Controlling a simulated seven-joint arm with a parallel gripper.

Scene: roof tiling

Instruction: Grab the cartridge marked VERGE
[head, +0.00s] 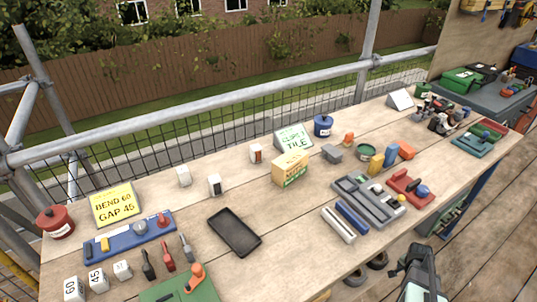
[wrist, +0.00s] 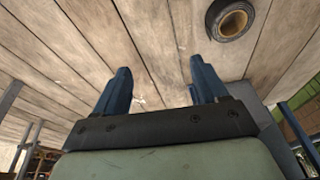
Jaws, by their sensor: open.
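No marking that reads VERGE can be made out in either view. In the head view, small upright blocks that look like cartridges stand at the back of the bench: a white one (head: 183,176), a white one with a dark face (head: 214,185), and a white one with a reddish-brown face (head: 256,152). My gripper (wrist: 161,80) shows in the wrist view with its two blue fingers apart and nothing between them. In the head view my gripper (head: 421,262) is at the lower right, off the bench's front edge and far from these blocks.
A black tray (head: 234,232), a yellow box (head: 290,169), a grey compartment tray (head: 368,203) and a blue tool tray (head: 130,237) occupy the wooden bench (head: 300,235). Scaffold rails run behind. The wrist view shows planks and a black roll (wrist: 229,19).

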